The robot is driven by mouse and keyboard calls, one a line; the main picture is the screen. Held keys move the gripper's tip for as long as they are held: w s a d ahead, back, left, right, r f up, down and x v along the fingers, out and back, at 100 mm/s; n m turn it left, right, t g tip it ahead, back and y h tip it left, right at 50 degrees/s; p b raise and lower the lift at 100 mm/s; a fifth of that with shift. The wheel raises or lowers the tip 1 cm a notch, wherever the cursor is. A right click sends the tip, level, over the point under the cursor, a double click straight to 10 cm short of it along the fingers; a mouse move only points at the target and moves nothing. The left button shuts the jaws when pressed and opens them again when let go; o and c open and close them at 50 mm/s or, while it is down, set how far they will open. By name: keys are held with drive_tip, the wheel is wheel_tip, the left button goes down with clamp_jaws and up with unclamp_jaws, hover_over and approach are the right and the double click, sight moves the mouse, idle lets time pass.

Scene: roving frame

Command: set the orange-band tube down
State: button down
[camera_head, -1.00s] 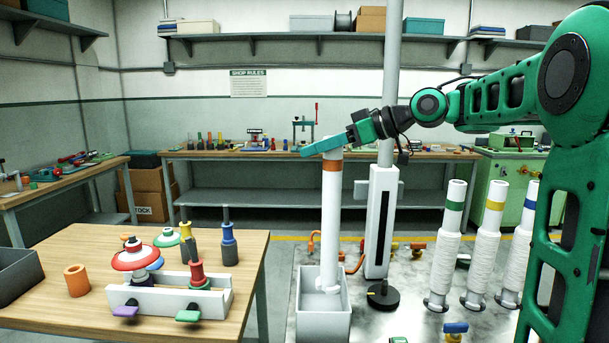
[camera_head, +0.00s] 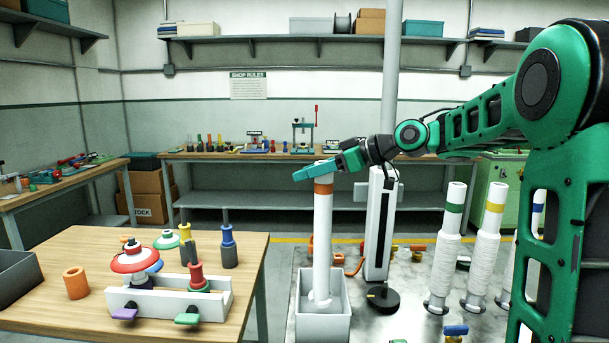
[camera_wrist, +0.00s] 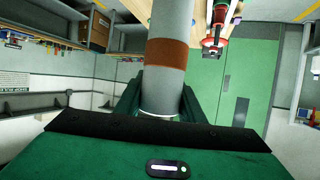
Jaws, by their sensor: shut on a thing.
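The orange-band tube (camera_head: 322,235) is a long white tube with an orange band near its top. It stands about upright, with its lower end inside a pale grey open-topped bin (camera_head: 323,325). Whether its foot touches the bin floor is hidden by the front wall. My gripper (camera_head: 318,172) is shut on the tube at its top end, above the orange band. In the wrist view the tube (camera_wrist: 168,80) runs away from the jaws, with the orange band just beyond them.
White tubes with a green band (camera_head: 447,240), a yellow band (camera_head: 489,240) and a blue band (camera_head: 537,215) stand at the right. A white column with a black slot (camera_head: 378,225) is close behind the held tube. A wooden table (camera_head: 60,325) with a white rack (camera_head: 165,302) is at left.

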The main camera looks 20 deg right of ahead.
drive_tip(key=shift+f, duration=0.55)
drive_tip(key=c, duration=1.2)
unclamp_jaws()
drive_tip(key=v, duration=0.6)
drive_tip(key=r+v, duration=0.1)
drive_tip(key=v, duration=0.5)
drive_tip(key=shift+w+d+r, duration=0.1)
drive_tip(key=shift+r, duration=0.05)
